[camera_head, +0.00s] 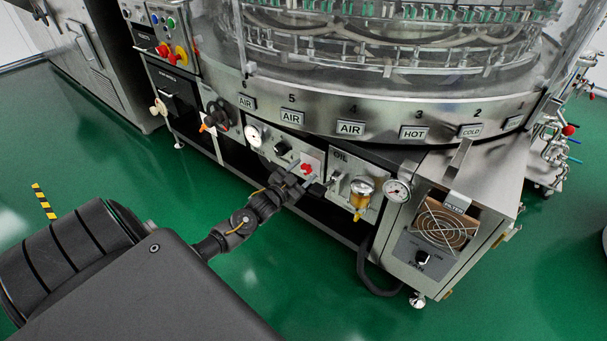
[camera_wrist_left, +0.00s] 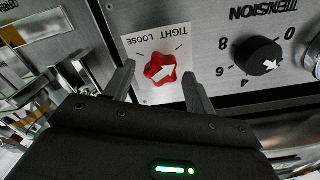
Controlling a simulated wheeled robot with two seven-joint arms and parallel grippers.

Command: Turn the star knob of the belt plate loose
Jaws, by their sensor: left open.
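The red star knob (camera_wrist_left: 160,70) sits on a white label plate (camera_wrist_left: 143,43) marked TIGHT and LOOSE, upside down in the left wrist view. A white arrow on the knob points to the right and slightly up there. My left gripper (camera_wrist_left: 158,76) is open, its two fingers on either side of the knob with visible gaps. I cannot tell how deep the fingertips reach. In the head view the red knob (camera_head: 307,169) shows at the tip of my left gripper (camera_head: 299,177), which partly covers its plate. My right gripper is not in view.
A black TENSION dial (camera_wrist_left: 258,57) is right of the knob in the wrist view. In the head view, an OIL panel with an amber bowl (camera_head: 361,190) and a pressure gauge (camera_head: 397,190) are to the right, another gauge (camera_head: 254,135) to the left. Green floor (camera_head: 130,165) is open in front.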

